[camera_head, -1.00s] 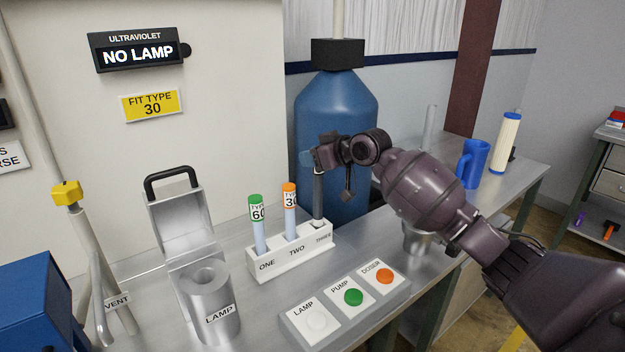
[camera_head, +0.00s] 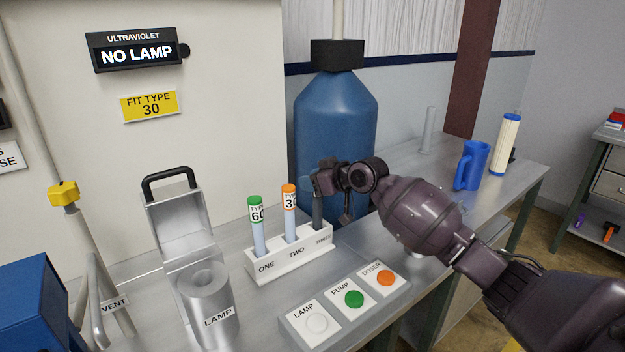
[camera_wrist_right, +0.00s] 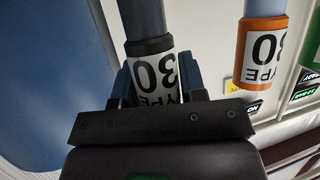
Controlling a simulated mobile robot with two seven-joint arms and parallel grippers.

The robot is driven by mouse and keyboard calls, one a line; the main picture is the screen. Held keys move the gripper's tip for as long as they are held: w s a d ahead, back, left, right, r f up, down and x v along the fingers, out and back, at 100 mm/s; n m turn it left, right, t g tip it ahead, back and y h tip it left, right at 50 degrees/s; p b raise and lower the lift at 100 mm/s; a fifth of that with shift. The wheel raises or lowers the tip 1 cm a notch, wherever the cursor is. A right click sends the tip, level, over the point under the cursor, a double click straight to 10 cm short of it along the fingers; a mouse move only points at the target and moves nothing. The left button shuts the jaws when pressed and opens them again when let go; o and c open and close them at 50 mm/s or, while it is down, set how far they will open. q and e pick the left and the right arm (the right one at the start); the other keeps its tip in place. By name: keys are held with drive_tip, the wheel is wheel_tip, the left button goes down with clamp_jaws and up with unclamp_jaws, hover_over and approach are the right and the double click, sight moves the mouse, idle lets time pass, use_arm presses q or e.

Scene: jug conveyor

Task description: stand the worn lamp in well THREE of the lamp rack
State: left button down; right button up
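The worn lamp (camera_head: 318,212), a dark grey tube, stands upright at well THREE, the right-hand well of the white lamp rack (camera_head: 290,264). Its lower end is hidden inside the well. My right gripper (camera_head: 319,185) is at its top. In the right wrist view the lamp's black cap and TYPE 30 label (camera_wrist_right: 155,72) sit between my two fingers (camera_wrist_right: 157,88), which look closed on it. A green-capped TYPE 60 lamp (camera_head: 257,225) stands in well ONE and an orange-capped TYPE 30 lamp (camera_head: 289,212) in well TWO. My left gripper is out of view.
An open lamp housing (camera_head: 208,305) stands left of the rack, its lid raised. A button panel (camera_head: 345,305) lies in front. A big blue tank (camera_head: 335,120) rises close behind my gripper. A blue jug (camera_head: 472,165) and a white cartridge (camera_head: 506,145) stand at right.

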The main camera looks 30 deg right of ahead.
drive_tip(key=o, duration=0.3)
drive_tip(key=shift+r, duration=0.1)
drive_tip(key=shift+s+r, duration=0.15)
use_arm(q)
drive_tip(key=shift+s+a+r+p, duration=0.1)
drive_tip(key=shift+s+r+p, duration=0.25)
drive_tip(key=shift+p, duration=0.35)
use_arm(e)
drive_tip(key=v, duration=1.1)
drive_tip(key=shift+s+d, duration=0.15)
drive_tip(key=shift+s, duration=0.1)
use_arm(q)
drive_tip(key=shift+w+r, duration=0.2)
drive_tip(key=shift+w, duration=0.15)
